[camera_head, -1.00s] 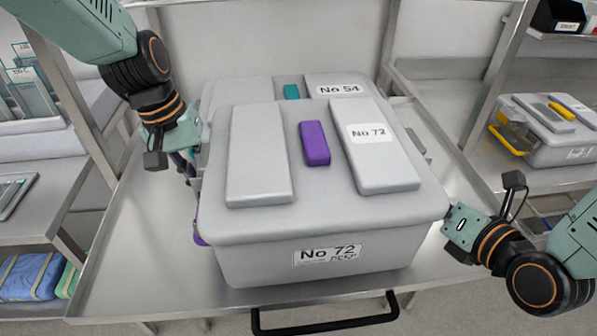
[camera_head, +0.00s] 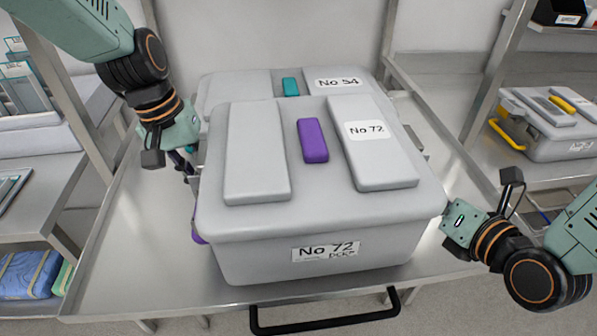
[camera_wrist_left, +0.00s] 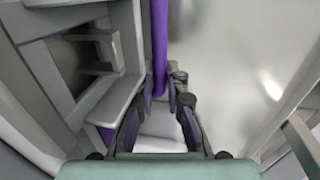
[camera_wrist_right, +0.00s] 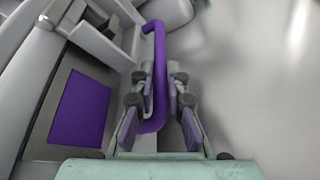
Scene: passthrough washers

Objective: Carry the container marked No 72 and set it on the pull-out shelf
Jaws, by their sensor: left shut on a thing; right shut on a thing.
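The grey container marked No 72 (camera_head: 325,215) fills the middle of the head view, level, with a purple block on its lid. My left gripper (camera_head: 182,160) is at its left side. In the left wrist view it is shut on a purple bar handle (camera_wrist_left: 160,45). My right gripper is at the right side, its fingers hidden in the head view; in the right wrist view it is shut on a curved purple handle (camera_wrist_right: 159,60). A steel tray-like surface (camera_head: 125,265) with a black front handle (camera_head: 325,325) lies below; the container's underside is hidden, so I cannot tell whether it touches.
A grey container marked No 54 (camera_head: 235,85) with a teal block stands close behind. A side shelf at right holds another container (camera_head: 550,125) with yellow latches. A left rack holds trays and blue bundles (camera_head: 30,272). Bare steel shows left of the container.

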